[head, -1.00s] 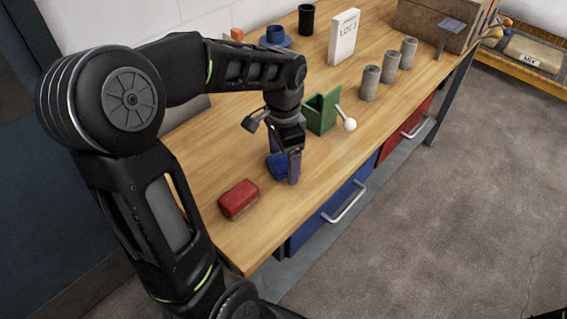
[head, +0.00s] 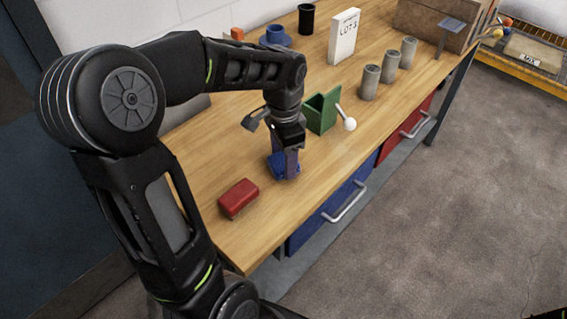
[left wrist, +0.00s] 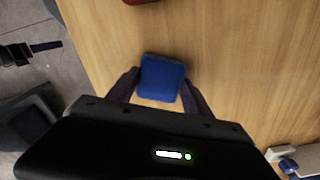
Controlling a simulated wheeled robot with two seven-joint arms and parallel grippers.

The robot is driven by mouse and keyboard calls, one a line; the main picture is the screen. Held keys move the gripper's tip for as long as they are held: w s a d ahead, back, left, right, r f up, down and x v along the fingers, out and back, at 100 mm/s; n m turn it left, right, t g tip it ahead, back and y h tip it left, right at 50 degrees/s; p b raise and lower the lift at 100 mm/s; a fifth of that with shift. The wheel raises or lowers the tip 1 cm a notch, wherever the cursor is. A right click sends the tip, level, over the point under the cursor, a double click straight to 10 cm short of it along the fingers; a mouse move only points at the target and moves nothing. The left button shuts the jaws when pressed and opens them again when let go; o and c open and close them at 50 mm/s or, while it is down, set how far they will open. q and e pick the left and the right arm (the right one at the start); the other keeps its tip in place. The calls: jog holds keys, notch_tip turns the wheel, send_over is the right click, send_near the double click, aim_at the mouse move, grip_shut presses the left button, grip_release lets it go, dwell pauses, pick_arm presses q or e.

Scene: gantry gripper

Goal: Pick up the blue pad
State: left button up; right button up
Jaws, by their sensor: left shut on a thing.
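The blue pad (head: 275,163) is on the wooden bench top, partly hidden behind my left gripper in the head view. In the left wrist view the blue pad (left wrist: 161,78) sits between the two fingers. My left gripper (head: 285,170) points down and is shut on the pad, with a finger on each side; it also shows in the left wrist view (left wrist: 160,88). The pad appears to be at bench level; I cannot tell any gap under it. My right gripper is not in view.
A red block (head: 238,198) lies on the bench near the pad. A green holder (head: 321,112) and a white-knobbed lever (head: 349,124) stand to the right. Several grey cylinders, a white LOT 2 box (head: 344,36) and a blue cup (head: 275,35) are farther back.

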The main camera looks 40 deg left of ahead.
aim_at(283, 160)
pick_arm(q)
jog(key=c, duration=0.7)
notch_tip(283, 160, up, 10)
jog(key=shift+r, duration=0.1)
dwell(1.0)
